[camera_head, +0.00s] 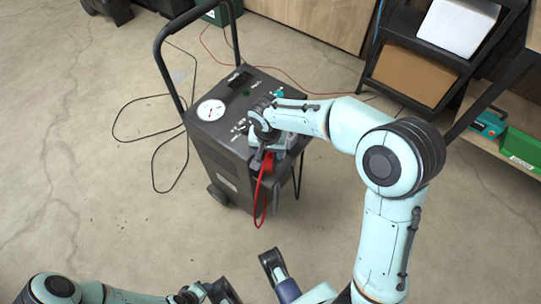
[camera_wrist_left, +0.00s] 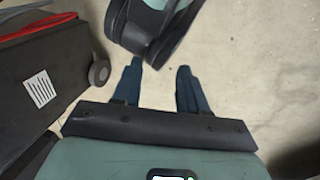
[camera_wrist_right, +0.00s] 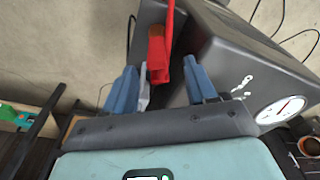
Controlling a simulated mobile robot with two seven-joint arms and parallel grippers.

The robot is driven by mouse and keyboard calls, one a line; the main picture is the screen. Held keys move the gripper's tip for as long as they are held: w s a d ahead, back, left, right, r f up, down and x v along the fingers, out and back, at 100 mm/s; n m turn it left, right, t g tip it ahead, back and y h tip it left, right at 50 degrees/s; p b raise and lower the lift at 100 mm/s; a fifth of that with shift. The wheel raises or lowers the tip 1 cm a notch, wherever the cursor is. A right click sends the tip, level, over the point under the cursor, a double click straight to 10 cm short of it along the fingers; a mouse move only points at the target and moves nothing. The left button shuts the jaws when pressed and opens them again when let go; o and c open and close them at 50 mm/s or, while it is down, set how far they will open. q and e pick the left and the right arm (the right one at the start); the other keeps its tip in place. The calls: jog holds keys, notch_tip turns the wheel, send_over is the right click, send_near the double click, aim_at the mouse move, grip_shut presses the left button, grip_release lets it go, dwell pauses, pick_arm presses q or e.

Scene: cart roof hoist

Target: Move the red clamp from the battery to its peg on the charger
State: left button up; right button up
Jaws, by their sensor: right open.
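The charger (camera_head: 215,150) is a dark wheeled cart with a round white gauge, a tall handle and a sloped top panel. The red clamp (camera_wrist_right: 161,68) is at the charger's side in the right wrist view, between the two blue fingers of my right gripper (camera_wrist_right: 159,76). The fingers stand apart with the clamp between them. In the head view the clamp (camera_head: 268,164) shows small below my right gripper (camera_head: 262,150), partly hidden by it. The peg is hidden or too small to tell. My left gripper (camera_wrist_left: 158,70) is open and empty. I cannot make out the battery.
The red cable (camera_head: 257,205) hangs in a loop at the charger's front. A black cable (camera_head: 153,150) lies on the floor to the left. A dark shelf rack (camera_head: 400,45) with boxes and a low shelf with a green box (camera_head: 520,150) stand right.

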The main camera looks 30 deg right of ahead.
pick_arm(q)
jog(key=shift+g+h, duration=0.3)
jog(key=shift+g, duration=0.3)
jog(key=s+r, duration=0.1)
jog(key=s+d+r+p, duration=0.1)
jog(key=s, duration=0.1)
jog(key=shift+s+d+r+p, duration=0.1)
jog(key=shift+d+r+p, duration=0.15)
jog(key=shift+r+p, duration=0.15)
pick_arm(e)
notch_tip(320, 180, up, 8)
jog(key=s, duration=0.1)
jog(key=shift+a, duration=0.2)
